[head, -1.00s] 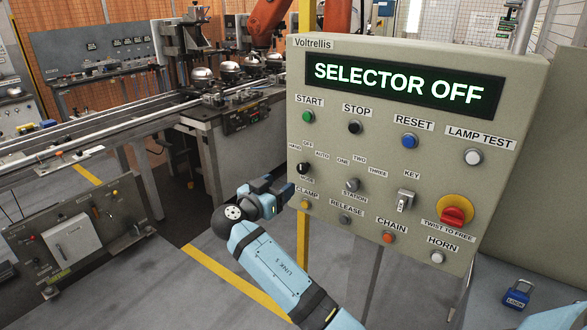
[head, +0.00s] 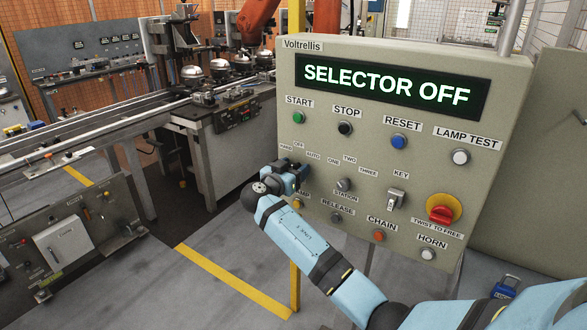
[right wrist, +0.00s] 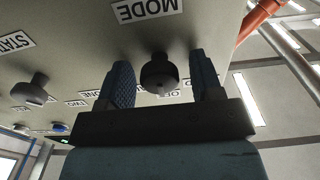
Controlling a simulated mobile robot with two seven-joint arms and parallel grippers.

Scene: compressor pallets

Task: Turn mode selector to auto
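The mode selector (right wrist: 158,73) is a dark round knob below the MODE label (right wrist: 147,9) in the right wrist view. In the head view my right gripper hides it. My right gripper (head: 301,172) is at the left side of the control panel (head: 375,160). In the right wrist view its two fingers are open on either side of the knob, with a gap on each side. The panel's display (head: 388,86) reads SELECTOR OFF. The OFF and AUTO labels (head: 313,155) show just above the gripper. My left gripper is not in view.
The station knob (head: 344,184) sits to the right of my gripper, and the clamp button (head: 298,203) is just below it. A key switch (head: 396,198) and a red emergency stop (head: 441,213) are further right. A conveyor (head: 130,125) runs at the left.

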